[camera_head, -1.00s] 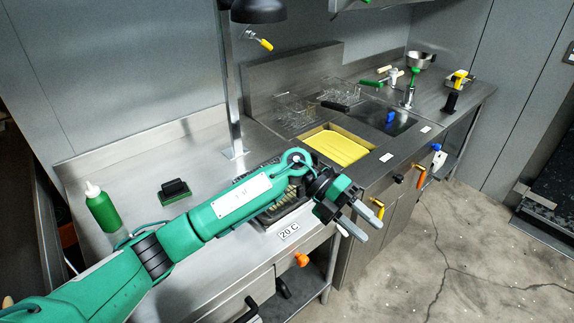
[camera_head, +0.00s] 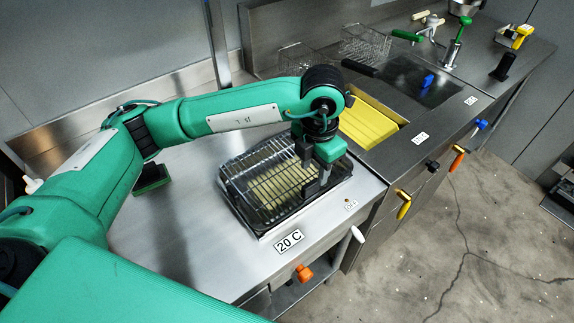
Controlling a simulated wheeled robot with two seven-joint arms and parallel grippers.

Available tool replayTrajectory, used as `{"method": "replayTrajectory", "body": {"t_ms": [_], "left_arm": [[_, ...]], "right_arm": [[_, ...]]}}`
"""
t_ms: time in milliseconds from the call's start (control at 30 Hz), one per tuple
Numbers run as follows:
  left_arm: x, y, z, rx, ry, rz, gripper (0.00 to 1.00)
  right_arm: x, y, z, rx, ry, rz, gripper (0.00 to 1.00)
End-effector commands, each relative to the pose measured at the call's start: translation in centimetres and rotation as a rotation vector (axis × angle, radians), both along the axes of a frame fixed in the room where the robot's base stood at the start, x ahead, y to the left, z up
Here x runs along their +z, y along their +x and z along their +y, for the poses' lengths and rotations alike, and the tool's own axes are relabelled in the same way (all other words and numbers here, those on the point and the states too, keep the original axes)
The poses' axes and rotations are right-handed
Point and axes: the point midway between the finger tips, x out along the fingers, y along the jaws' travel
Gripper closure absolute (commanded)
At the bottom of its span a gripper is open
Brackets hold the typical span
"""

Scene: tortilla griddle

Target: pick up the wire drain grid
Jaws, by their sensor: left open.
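The wire drain grid (camera_head: 255,170) lies over a dark rectangular tray (camera_head: 231,203) on the steel counter. Pale yellowish contents show through its bars. My left gripper (camera_head: 311,177) points down at the right part of the grid, with its fingers apart. The fingers and wrist hide some of the grid's right side. I cannot tell whether the fingertips touch the wires. My right gripper is not in view.
The steel counter (camera_head: 185,225) is clear in front of the tray. A yellow-filled basin (camera_head: 369,122) is to the right, with wire baskets (camera_head: 363,43) behind it. A lamp post (camera_head: 217,45) stands behind the tray. A dark block (camera_head: 150,178) sits to the left.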

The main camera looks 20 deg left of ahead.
Motion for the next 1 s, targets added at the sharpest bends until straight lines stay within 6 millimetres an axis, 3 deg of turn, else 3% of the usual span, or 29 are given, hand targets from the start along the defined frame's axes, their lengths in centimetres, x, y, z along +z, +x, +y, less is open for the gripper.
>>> {"method": "replayTrajectory", "body": {"t_ms": [300, 600, 867, 1000], "left_arm": [[-2.6, 0.1, 0.2, 0.001, 0.001, 0.004, 0.59], [-6.6, 0.5, 0.5, 0.0, -0.001, 0.002, 0.59], [-6.9, 0.5, 0.5, -0.001, -0.002, 0.0, 0.59], [-6.9, 0.5, 0.5, -0.001, -0.002, 0.0, 0.87]], "right_arm": [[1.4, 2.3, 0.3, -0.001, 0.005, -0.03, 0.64], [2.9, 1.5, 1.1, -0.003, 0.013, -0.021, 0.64], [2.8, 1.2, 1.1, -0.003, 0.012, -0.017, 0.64], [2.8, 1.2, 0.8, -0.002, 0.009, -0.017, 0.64]]}}
